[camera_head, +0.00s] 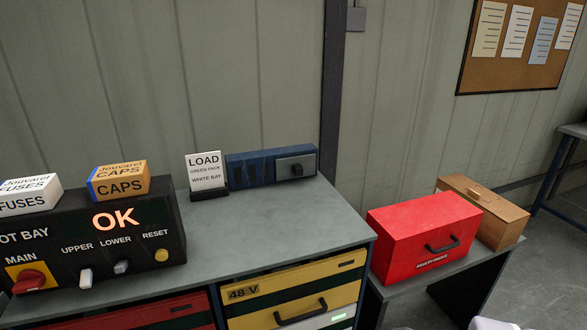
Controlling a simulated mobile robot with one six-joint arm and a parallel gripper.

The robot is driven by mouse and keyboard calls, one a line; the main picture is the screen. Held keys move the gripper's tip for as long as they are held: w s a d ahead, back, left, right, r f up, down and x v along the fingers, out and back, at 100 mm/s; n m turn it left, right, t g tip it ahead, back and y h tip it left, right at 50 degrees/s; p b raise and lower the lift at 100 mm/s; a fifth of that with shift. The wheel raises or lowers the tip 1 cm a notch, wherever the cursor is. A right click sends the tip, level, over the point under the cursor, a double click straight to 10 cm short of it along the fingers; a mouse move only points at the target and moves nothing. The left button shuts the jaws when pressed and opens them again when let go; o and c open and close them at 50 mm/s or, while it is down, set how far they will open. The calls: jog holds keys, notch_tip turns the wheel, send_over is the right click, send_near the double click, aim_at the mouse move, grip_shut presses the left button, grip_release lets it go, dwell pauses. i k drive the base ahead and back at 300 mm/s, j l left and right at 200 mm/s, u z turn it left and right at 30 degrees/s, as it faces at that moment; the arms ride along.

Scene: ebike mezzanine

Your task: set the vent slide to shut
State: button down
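A blue vent housing (268,155) stands at the back of the grey bench top, against the wall, in the head view. Its grey slide plate (306,162) with a black knob (296,170) sits at the right end of the housing. Dark slots (250,171) show uncovered on the left part. My gripper is not in view; only a white rounded piece shows at the bottom edge, perhaps part of my arm.
A LOAD card (206,171) stands just left of the vent. A black control box (100,240) with an OK display carries two small boxes. A red case (424,235) and a wooden box (500,220) stand lower right. The bench (270,225) before the vent is clear.

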aim_at(289, 168)
jog(key=i+j+z, duration=0.15)
jog(key=i+j, duration=0.7)
